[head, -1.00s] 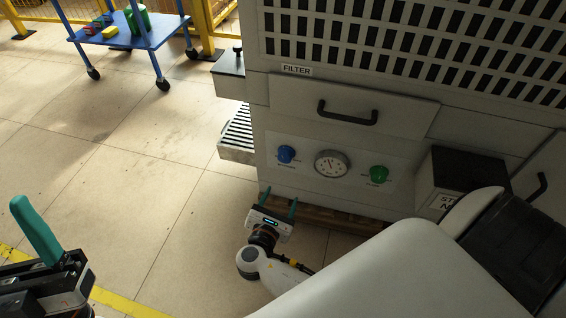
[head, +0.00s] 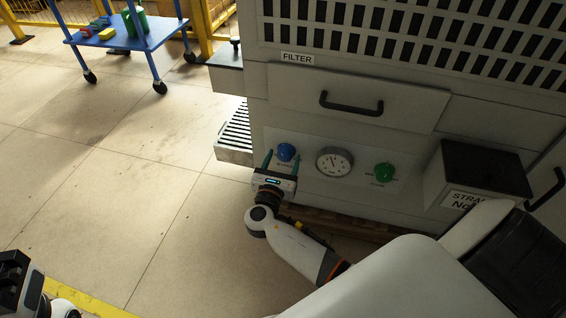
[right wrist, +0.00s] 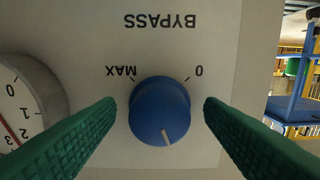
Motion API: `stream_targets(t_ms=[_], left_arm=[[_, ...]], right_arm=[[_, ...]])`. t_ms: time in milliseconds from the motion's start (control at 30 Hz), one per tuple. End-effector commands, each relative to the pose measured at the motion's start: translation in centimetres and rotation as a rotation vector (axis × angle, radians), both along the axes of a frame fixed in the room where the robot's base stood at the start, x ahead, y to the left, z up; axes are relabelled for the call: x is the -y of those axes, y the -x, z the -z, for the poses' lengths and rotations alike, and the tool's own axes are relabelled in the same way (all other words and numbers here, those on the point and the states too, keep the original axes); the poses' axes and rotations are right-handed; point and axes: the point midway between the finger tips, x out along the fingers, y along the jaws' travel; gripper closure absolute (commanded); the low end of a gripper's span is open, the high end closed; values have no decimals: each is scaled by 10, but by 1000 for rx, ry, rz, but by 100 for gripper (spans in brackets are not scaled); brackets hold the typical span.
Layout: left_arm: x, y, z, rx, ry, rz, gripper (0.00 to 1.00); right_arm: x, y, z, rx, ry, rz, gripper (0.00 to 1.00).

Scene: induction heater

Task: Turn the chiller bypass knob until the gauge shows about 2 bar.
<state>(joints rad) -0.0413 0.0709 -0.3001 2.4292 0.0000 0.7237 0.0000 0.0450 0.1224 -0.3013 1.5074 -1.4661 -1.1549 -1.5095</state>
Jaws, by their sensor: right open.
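The blue bypass knob (head: 286,152) is on the left of the panel, under the FILTER drawer. In the right wrist view the knob (right wrist: 160,110) sits between my open right gripper's (right wrist: 159,104) green fingers, with a gap on each side. Its white pointer line faces the picture's bottom. The BYPASS, MAX and 0 labels appear upside down. The round gauge (head: 334,162) is right of the knob; its reading is too small to tell. The wrist view shows only part of the gauge (right wrist: 30,105), with a red mark. My left gripper shows only its dark body at bottom left; its fingers are hidden.
A green knob (head: 384,172) is right of the gauge. A dark-topped box (head: 478,172) juts out at the right. The FILTER drawer handle (head: 351,104) projects above the panel. A blue cart (head: 125,38) stands far left; the floor between is clear.

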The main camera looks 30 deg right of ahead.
Motion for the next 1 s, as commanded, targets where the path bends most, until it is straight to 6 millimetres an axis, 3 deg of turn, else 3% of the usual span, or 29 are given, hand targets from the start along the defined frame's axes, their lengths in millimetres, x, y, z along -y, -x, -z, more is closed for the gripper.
stream_targets(t_ms=[333,600,633,1000], left_arm=[[0,0,-1,5,0,-1,38],[0,0,-1,6,-1,0,38],[0,0,-1,6,-1,0,38],[0,0,-2,5,0,0,38]], right_arm=[[4,-3,0,-1,-1,1,37],[4,-3,0,-1,-1,1,80],[4,-3,0,-1,-1,1,82],[3,-3,0,54,-49,1,82]])
